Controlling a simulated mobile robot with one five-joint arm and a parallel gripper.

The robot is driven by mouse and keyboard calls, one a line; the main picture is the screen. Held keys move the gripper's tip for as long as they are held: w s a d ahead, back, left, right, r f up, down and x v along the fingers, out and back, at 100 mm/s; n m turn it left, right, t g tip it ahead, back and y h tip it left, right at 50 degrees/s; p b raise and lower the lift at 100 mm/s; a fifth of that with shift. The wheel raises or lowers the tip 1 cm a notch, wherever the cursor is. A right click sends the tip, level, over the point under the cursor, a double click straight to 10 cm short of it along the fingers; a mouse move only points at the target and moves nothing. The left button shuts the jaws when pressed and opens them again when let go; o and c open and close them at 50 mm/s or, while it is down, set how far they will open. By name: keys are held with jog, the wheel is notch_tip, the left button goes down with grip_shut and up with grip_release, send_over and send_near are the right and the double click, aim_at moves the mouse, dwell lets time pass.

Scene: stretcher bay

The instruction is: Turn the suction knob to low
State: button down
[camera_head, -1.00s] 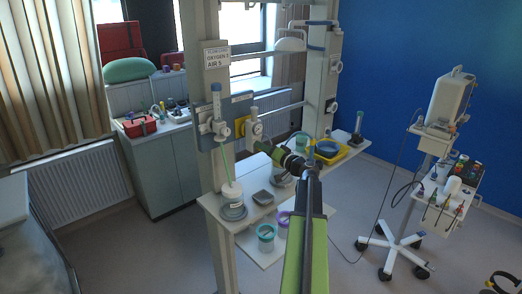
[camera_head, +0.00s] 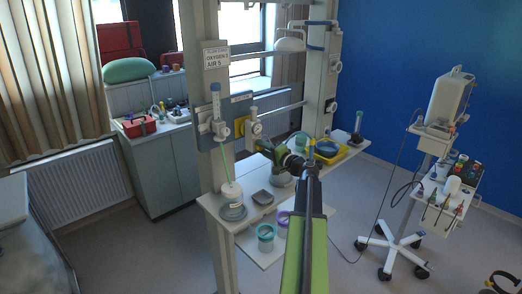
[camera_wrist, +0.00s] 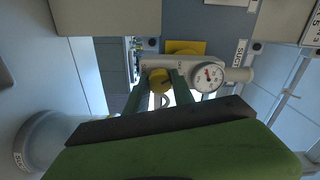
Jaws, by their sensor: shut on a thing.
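The suction regulator (camera_head: 254,126) is mounted on the rail panel, with a yellow plate (camera_head: 239,126) behind it. In the wrist view its round white gauge (camera_wrist: 207,77) faces me, to the right of the yellow knob (camera_wrist: 160,84). My gripper (camera_wrist: 158,81) has its two green fingers on either side of the knob, shut on it. A dark mark shows on the knob, but I cannot read its setting. In the head view my gripper (camera_head: 259,146) is just below the regulator, and the knob is too small to make out there.
Another regulator with a flowmeter tube (camera_head: 216,113) is on the left of the panel. A wheeled stand (camera_head: 404,235) stands farther right.

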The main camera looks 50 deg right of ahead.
jog(key=m, duration=0.5)
jog(key=shift+d+m, duration=0.1)
jog(key=shift+m, duration=0.2)
dwell(0.5)
jog(key=c, duration=1.1)
grip_release()
jog(key=shift+o, duration=0.2)
jog(key=s+a, duration=0.1)
jog(key=s, duration=1.6)
jog(key=shift+s+a, duration=0.15)
jog(key=shift+s, duration=0.05)
